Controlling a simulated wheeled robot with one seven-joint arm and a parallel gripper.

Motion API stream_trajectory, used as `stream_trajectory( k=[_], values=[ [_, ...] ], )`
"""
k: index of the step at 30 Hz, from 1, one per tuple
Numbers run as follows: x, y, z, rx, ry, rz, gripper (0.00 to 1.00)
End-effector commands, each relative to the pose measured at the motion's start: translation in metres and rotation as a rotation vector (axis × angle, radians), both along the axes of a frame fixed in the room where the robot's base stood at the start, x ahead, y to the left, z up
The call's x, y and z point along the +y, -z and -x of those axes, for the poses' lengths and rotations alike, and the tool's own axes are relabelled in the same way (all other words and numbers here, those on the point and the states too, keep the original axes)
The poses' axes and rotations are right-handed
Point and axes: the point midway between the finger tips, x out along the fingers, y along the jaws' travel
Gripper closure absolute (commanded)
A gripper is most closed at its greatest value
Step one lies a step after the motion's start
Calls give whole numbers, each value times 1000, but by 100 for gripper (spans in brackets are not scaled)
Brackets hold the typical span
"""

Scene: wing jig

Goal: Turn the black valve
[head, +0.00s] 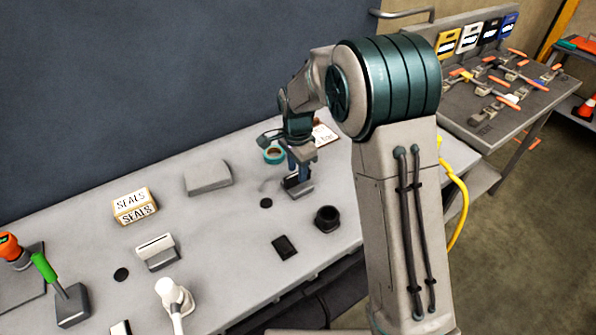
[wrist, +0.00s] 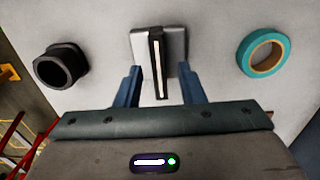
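A grey block with a black bar-shaped handle (head: 298,184), which looks like the black valve, sits on the grey bench. In the wrist view the black handle (wrist: 158,62) shows a white stripe and stands out from its light grey base. My gripper (head: 296,168) is over it, pointing down. In the wrist view my gripper (wrist: 160,76) is open, with one blue finger on each side of the handle and a visible gap to both. The fingers partly hide the valve in the head view.
A black cup-like fitting (head: 328,218) and a teal tape roll (head: 274,155) stand close on either side. A SEALS box (head: 134,206), a grey block with a white handle (head: 156,250) and a green-handled lever (head: 62,290) are farther left. The bench (head: 225,225) between is mostly clear.

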Motion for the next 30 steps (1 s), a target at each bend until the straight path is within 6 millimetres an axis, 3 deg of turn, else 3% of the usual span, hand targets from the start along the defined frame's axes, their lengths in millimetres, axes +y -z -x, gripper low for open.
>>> stream_trajectory(
  k=[6, 15, 16, 19, 20, 30],
  values=[
    [0, 19, 0, 0, -1, 0, 65],
    [0, 22, 0, -1, -1, -1, 65],
    [0, 22, 0, -1, -1, -1, 67],
    [0, 22, 0, -1, -1, -1, 95],
    [0, 22, 0, -1, 0, -1, 100],
    [-1, 22, -1, -3, -23, -1, 100]
  ],
)
